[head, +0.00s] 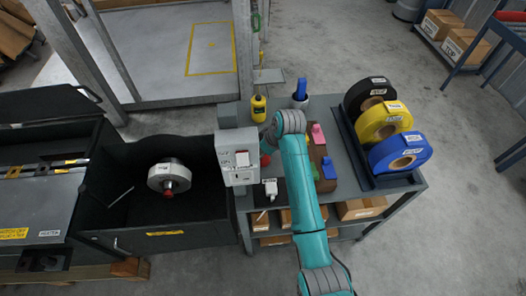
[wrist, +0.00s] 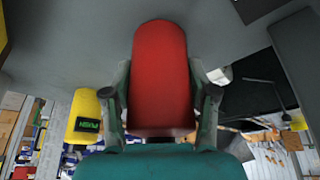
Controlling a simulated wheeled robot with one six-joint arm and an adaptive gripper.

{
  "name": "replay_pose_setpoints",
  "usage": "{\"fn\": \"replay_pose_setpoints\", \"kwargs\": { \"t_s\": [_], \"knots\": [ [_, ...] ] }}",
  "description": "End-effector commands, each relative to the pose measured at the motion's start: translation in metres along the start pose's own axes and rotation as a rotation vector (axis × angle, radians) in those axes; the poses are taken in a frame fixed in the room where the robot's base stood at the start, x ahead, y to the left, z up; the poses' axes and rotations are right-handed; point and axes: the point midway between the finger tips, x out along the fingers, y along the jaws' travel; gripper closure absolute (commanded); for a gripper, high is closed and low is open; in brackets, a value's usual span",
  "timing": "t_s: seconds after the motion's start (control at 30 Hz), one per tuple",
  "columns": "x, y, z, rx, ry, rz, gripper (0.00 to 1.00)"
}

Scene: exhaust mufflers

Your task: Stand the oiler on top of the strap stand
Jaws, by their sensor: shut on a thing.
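My gripper (wrist: 160,98) is shut on a smooth red body with a rounded end, which looks to be the oiler (wrist: 160,70). No label shows on it. In the head view a bit of red (head: 265,160) shows between the arm and the grey control box; the gripper's fingertips are hidden there. The strap stand (head: 372,178) is the dark rack at the right of the grey bench, holding black, yellow and blue strap reels upright. The gripper is on the bench's left side, well apart from the rack.
A yellow bottle (head: 258,107) stands at the back left; it also shows in the wrist view (wrist: 87,112). A cup with a blue item (head: 300,92) and a wooden block with coloured pieces (head: 320,165) stand on the bench (head: 335,112). The control box (head: 237,157) is close left.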

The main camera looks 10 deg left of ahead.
Motion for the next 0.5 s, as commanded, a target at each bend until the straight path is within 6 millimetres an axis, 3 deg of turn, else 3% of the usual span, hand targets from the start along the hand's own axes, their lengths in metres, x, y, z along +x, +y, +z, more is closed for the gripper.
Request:
{"fn": "replay_pose_setpoints", "kwargs": {
  "t_s": [0.07,0.1,0.2,0.5],
  "knots": [
    [-0.0001,0.0000,0.0000,0.000,0.000,0.000,0.95],
    [0.0002,-0.0001,0.0003,0.000,-0.001,0.000,0.40],
    [0.0001,-0.0001,0.0003,0.000,-0.001,0.000,0.15],
    [-0.0004,-0.0001,0.0000,0.000,-0.001,0.000,0.14]
  ]
}}
